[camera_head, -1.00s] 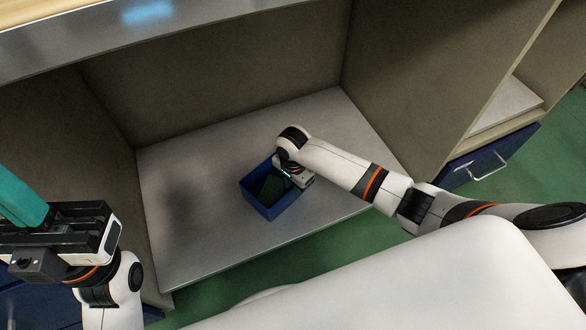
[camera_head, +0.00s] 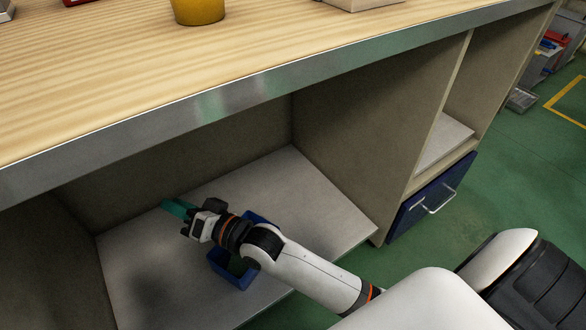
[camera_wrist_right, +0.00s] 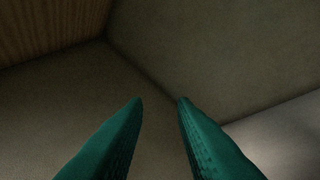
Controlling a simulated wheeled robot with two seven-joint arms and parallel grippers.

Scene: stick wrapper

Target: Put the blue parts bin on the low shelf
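The blue parts bin (camera_head: 238,280) sits on the pale low shelf (camera_head: 318,205) inside the open cabinet. My right arm crosses over the bin and hides its middle. My right gripper (camera_head: 174,207) is past the bin toward the back left, its teal fingers clear of it. In the right wrist view the two fingertips (camera_wrist_right: 160,102) stand apart with nothing between them. My left gripper is out of view.
A wooden worktop (camera_head: 120,75) with a metal front edge overhangs the shelf. A yellow pot (camera_head: 198,11) stands on it. A cabinet partition (camera_head: 375,110) and a blue drawer (camera_head: 430,200) with a handle are to the right. Shelf room is free right of the bin.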

